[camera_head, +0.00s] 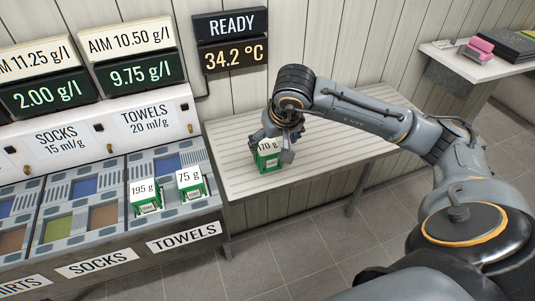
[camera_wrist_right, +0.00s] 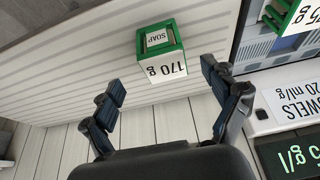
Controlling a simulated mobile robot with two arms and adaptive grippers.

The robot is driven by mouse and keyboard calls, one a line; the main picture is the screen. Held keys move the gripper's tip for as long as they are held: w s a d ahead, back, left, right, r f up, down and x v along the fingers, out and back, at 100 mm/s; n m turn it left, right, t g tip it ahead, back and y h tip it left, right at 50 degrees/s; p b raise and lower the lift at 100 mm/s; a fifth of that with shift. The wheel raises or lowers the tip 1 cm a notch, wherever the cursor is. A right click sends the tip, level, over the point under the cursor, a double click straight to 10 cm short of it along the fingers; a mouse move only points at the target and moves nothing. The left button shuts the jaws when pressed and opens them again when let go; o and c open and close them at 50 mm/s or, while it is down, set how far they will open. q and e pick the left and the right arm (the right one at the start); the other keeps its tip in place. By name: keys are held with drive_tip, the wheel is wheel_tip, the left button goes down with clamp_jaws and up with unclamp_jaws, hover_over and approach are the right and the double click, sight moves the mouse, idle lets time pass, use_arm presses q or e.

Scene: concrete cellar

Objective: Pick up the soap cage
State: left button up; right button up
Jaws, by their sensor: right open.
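The soap cage is a small green-framed box (camera_head: 267,161) with a white "170 g" label, standing on a slatted white bench. In the right wrist view the cage (camera_wrist_right: 160,50), with a "SOAP" tag inside its frame, lies ahead between the two fingers. My right gripper (camera_head: 270,146) is over the cage in the head view and covers part of its top and label. In the wrist view the gripper (camera_wrist_right: 163,78) is open, with a finger to each side and clear gaps to the cage. My left gripper is not in view.
Two similar green cages, "195 g" (camera_head: 145,196) and "75 g" (camera_head: 190,183), stand on the towels section at left. The slatted bench (camera_head: 330,148) is bare right of the cage. Display panels (camera_head: 231,40) hang behind. A side shelf (camera_head: 465,64) holds pink and dark items.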

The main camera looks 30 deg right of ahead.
sight(268, 148)
drive_tip(key=x, duration=0.2)
drive_tip(key=shift+w+f, duration=0.2)
drive_tip(key=shift+f, duration=0.1)
drive_tip(key=p+x, duration=0.1)
drive_tip(key=x, duration=0.3)
drive_tip(key=shift+w+a+r+p, duration=0.1)
drive_tip(key=shift+w+p, duration=0.25)
drive_tip(key=shift+w, duration=0.1)
drive_tip(key=shift+w+f, duration=0.2)
drive_tip(key=shift+f, duration=0.25)
drive_tip(key=c, duration=1.4)
